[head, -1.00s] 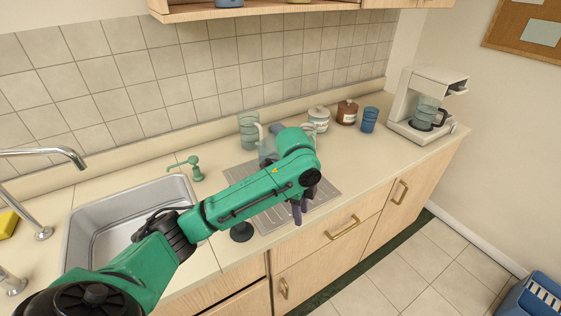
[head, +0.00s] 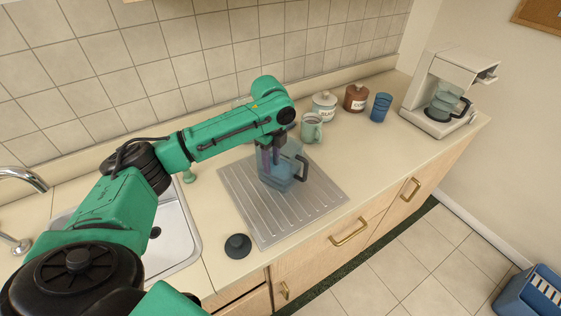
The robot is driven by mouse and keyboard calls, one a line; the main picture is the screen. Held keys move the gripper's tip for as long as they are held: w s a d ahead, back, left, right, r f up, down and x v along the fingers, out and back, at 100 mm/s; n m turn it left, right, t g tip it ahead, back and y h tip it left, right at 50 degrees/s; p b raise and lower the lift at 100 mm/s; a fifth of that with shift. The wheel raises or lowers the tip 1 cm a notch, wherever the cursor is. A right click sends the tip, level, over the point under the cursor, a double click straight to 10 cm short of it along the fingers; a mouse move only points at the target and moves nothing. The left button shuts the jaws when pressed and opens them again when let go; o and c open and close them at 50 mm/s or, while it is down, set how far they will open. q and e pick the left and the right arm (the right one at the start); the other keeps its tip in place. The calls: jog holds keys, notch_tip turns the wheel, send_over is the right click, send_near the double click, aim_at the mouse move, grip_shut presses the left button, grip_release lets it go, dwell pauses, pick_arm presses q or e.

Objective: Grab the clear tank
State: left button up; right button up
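A clear, bluish tank (head: 270,174) with a dark handle on its right stands upright on the ribbed metal drainboard (head: 312,207). My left gripper (head: 272,158) points down at the tank from above, and its dark purple fingers overlap the tank's upper part. I cannot tell whether the fingers are inside the tank, touching it or in front of it, nor how far apart they are. My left arm covers the counter behind the tank. My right gripper is out of view.
A green mug (head: 311,129), a white canister (head: 324,107), a brown canister (head: 355,98) and a blue cup (head: 380,107) stand behind and right of the drainboard. A coffee maker (head: 430,92) is farther right. A dark round object (head: 237,246) lies in front, near the sink (head: 183,235).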

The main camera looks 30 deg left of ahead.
aim_at(273, 186)
pick_arm(q)
notch_tip(273, 186, down, 3)
jog(key=shift+w+a+f+p, duration=0.1)
jog(key=shift+w+p, duration=0.05)
jog(key=shift+p, duration=0.35)
jog(key=shift+f, duration=0.25)
jog(key=shift+s+d, duration=0.2)
jog(key=shift+s, duration=0.05)
grip_shut()
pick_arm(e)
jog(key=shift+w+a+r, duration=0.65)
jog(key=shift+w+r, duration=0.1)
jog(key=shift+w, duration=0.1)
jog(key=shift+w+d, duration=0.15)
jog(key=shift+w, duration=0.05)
pick_arm(q)
jog(key=shift+w, duration=0.1)
